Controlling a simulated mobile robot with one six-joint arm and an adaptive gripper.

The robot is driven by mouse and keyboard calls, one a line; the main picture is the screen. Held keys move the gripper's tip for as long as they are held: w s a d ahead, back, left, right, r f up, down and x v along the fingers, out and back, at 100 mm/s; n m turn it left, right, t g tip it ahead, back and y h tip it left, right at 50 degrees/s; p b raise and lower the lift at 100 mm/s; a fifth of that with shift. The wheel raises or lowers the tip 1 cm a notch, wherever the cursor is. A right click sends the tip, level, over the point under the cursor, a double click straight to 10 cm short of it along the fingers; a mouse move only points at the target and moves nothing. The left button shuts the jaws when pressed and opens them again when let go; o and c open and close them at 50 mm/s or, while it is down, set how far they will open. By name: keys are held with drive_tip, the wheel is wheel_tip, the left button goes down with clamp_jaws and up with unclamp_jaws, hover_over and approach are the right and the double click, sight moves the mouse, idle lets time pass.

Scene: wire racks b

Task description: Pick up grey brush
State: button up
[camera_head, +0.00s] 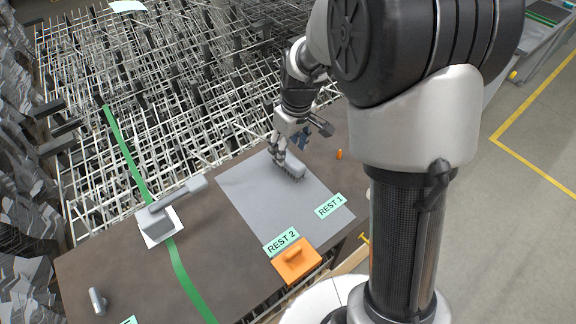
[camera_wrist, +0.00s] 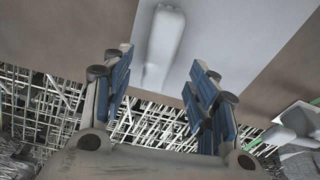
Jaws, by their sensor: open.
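The grey brush (camera_head: 291,165) lies on the grey mat (camera_head: 262,200), with dark bristles showing along its lower edge in the head view. My gripper (camera_head: 279,156) is over the brush's upper left end, pointing down. In the wrist view the brush (camera_wrist: 165,38) shows pale and long, between and beyond the open fingers (camera_wrist: 160,60). The fingers look empty. I cannot tell how much height is left between the fingertips and the brush. Part of the brush is hidden by the gripper in the head view.
A grey handled tool (camera_head: 175,207) stands on a white square to the left. An orange block (camera_head: 297,260) sits by the REST 2 label (camera_head: 282,242). A small grey cylinder (camera_head: 97,301) is at the lower left. Wire racks (camera_head: 130,90) stand behind the table.

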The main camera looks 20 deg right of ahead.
sight(288, 157)
drive_tip(key=f+b, duration=0.2)
drive_tip(key=f, duration=0.3)
drive_tip(key=shift+w+f, duration=0.1)
drive_tip(key=shift+w, duration=0.1)
drive_tip(key=shift+c, duration=0.3)
drive_tip(key=c, duration=1.1)
wheel_tip(288, 157, up, 20)
drive_tip(key=p, duration=0.6)
